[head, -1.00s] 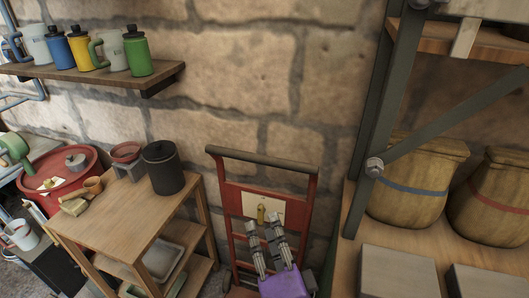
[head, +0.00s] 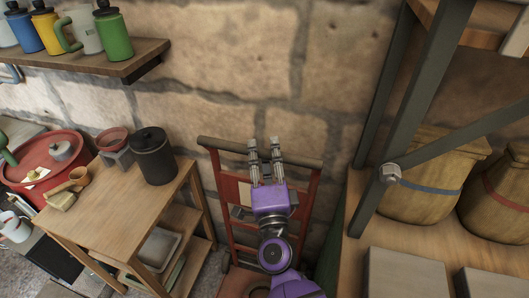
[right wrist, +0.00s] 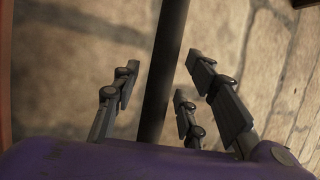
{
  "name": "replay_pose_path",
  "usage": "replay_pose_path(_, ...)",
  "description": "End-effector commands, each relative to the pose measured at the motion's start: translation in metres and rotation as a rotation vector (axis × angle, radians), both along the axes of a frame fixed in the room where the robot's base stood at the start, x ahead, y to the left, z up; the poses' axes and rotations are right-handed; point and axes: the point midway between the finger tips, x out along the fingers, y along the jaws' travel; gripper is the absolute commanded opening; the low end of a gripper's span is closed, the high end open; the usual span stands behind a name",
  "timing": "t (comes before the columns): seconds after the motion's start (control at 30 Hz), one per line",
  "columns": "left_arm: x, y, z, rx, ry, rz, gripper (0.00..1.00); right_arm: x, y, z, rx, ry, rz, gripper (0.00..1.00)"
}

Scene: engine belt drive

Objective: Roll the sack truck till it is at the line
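The sack truck (head: 228,178) has a red frame and a dark grip bar across its top. It stands upright against the stone wall, between the wooden table and the shelf rack. My right gripper (head: 265,146) is in front of the truck's upper part, with its fingertips at the grip bar. In the right wrist view the dark grip bar (right wrist: 164,75) runs between the spread fingers, which stand apart from it on both sides. The gripper and purple wrist hide part of the truck's middle. My left gripper is out of view. No line on the floor shows.
A wooden table (head: 115,196) with a black canister (head: 153,158) stands close on the left. A shelf rack (head: 425,240) with sacks (head: 429,180) stands close on the right. A wall shelf (head: 101,65) holds several mugs and canisters.

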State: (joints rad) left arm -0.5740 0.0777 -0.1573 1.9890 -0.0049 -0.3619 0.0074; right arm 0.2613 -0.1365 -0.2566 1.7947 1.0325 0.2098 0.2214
Motion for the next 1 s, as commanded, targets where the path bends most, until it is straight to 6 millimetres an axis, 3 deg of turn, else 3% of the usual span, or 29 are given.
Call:
replay_pose_path(0.3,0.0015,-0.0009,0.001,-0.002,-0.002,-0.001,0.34,0.0033,0.0003,-0.0002,0.0,0.002,0.0,0.4)
replay_pose_path(0.6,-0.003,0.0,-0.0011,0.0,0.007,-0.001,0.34,0.0031,0.0003,-0.0003,-0.001,0.002,0.001,0.01)
replay_pose_path(1.0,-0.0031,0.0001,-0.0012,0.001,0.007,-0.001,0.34,0.0042,-0.0001,-0.0005,-0.003,0.002,0.0,0.0)
